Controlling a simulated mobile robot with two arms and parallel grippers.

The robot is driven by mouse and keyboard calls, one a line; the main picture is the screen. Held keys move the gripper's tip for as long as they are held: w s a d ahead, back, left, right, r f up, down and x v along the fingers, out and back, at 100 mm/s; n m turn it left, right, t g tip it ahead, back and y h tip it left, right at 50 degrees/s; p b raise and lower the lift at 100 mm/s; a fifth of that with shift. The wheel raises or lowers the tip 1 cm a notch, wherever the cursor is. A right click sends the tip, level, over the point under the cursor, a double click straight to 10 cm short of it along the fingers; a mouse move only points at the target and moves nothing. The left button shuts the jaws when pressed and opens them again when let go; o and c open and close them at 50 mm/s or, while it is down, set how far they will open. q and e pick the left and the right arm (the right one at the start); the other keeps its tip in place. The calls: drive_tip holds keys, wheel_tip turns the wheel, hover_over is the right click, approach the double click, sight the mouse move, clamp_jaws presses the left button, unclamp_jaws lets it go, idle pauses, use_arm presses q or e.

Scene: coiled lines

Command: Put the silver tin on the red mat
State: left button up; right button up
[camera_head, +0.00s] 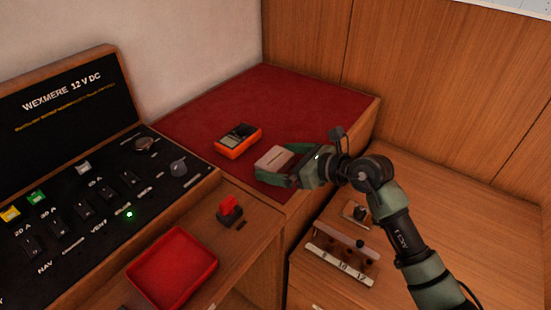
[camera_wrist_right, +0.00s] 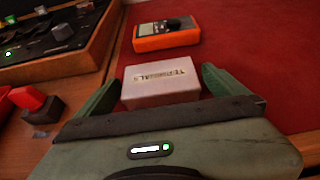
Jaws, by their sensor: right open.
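The silver tin (camera_head: 273,158), a small pale box, rests on the red mat (camera_head: 300,95) near its front edge. In the right wrist view, the tin (camera_wrist_right: 160,84) shows its lid with a label that seems to read TERMINALS. My right gripper (camera_head: 274,161) is open, with one green finger on each side of the tin. The fingers are very close to its sides, and I cannot tell whether they touch. My left gripper is not in view.
An orange meter (camera_head: 238,141) lies on the mat just behind the tin. A switch panel (camera_head: 85,215) stands at the left. A red tray (camera_head: 173,267) and a red-and-black block (camera_head: 230,210) are in front. A wooden rack (camera_head: 341,253) is at the lower right. The mat's back is clear.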

drive_tip(key=p+v, duration=0.2)
drive_tip(key=v, duration=0.8)
drive_tip(key=shift+s+d, duration=0.2)
